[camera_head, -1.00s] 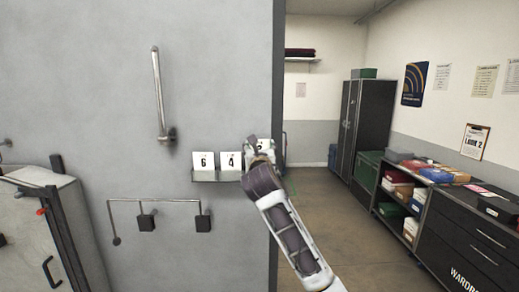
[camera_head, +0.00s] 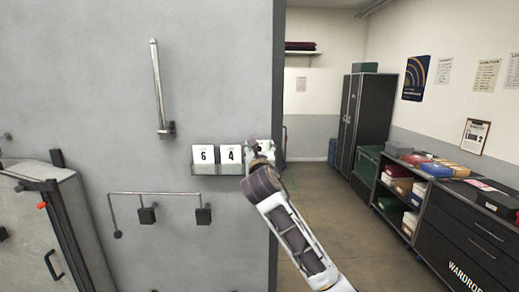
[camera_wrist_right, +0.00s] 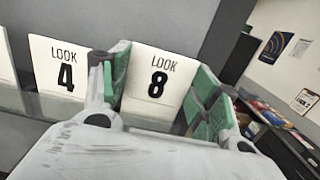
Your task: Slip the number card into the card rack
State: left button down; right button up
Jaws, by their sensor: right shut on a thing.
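The card rack (camera_head: 213,171) is a narrow ledge on the grey wall. It holds white cards, the 6 card (camera_head: 203,154) and the 4 card (camera_head: 231,154). The 4 card also shows in the right wrist view (camera_wrist_right: 58,60). My right gripper (camera_head: 260,152) is at the rack's right end, shut on the white number card (camera_wrist_right: 155,75) reading LOOK 8. The card is upright between the green finger pads, beside the 4 card with a gap. Its lower edge is hidden by my gripper, so I cannot tell whether it touches the rack. My left gripper is out of view.
A vertical bar (camera_head: 158,85) and a thin rail with dark blocks (camera_head: 155,194) are fixed to the wall. The wall ends just right of the rack. Beyond it are open floor (camera_head: 325,215), a dark cabinet (camera_head: 365,120) and a shelf unit with boxes.

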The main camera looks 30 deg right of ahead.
jog(key=shift+f, duration=0.1)
dwell(0.3)
jog(key=o, duration=0.8)
jog(key=shift+v, duration=6)
